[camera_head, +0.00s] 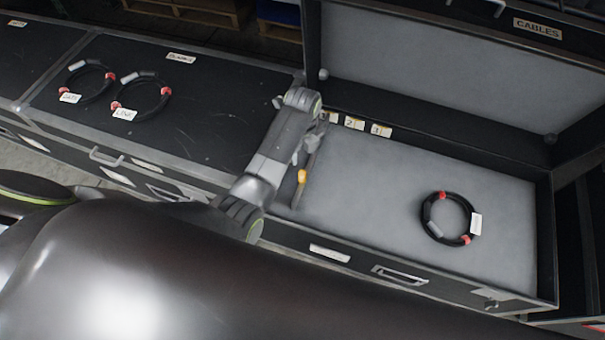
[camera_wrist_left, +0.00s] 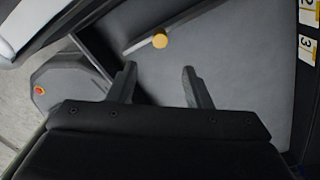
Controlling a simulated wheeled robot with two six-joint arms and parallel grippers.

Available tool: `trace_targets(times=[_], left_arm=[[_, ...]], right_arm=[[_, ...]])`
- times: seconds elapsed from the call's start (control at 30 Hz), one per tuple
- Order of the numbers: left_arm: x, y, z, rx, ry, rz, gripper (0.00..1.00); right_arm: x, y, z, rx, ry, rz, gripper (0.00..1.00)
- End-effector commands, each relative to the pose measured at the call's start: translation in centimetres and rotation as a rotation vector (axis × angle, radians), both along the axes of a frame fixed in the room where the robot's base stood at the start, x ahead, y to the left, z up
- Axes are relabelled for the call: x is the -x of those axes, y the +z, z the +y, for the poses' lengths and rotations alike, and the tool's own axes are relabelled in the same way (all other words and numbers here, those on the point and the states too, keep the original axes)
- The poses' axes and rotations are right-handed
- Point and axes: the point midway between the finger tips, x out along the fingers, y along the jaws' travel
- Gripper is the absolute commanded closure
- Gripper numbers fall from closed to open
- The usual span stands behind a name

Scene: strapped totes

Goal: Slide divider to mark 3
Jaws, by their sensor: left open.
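The divider (camera_head: 297,194) is a thin dark bar across the left end of the open case, close to the leftmost number tag and left of tags 2 (camera_head: 354,123) and 3 (camera_head: 380,130). Its yellow knob (camera_head: 301,176) shows beside my arm. In the left wrist view the divider (camera_wrist_left: 198,14) and knob (camera_wrist_left: 160,40) lie just beyond my left gripper (camera_wrist_left: 158,70). That gripper is open and empty, its fingertips apart with the knob ahead between their lines. Tag 3 (camera_wrist_left: 307,48) is at the right edge there. My arm partly hides the divider's left side. My right gripper is not in view.
A black cable coil with red ties (camera_head: 450,218) lies on the grey case floor, to the right. The raised lid (camera_head: 450,65), labelled CABLES, stands behind. A closed case (camera_head: 215,115) to the left carries two more coils. The floor between divider and coil is clear.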

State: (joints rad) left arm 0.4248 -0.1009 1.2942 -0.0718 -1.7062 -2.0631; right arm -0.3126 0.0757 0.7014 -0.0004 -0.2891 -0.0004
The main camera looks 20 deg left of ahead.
Motion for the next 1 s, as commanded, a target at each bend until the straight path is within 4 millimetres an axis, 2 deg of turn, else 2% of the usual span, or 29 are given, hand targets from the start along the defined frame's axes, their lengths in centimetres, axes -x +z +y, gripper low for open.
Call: trace_targets(times=[0.03, 0.2, 0.5, 0.7, 1.0], left_arm=[[0.1, -1.5, 0.0, -0.001, 0.001, 0.004, 0.55], [0.1, -5.3, 0.1, -0.001, 0.001, 0.003, 0.55], [0.1, -10.8, 0.1, -0.001, 0.001, 0.002, 0.55], [0.0, -12.2, 0.0, 0.000, 0.002, 0.000, 0.55], [0.0, -12.3, 0.0, 0.000, 0.002, -0.001, 0.55]], right_arm=[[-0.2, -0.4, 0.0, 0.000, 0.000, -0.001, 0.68], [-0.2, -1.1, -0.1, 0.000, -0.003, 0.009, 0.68], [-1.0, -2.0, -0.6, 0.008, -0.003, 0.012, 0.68], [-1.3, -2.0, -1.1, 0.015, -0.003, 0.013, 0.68], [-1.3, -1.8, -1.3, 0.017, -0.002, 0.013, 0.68]])
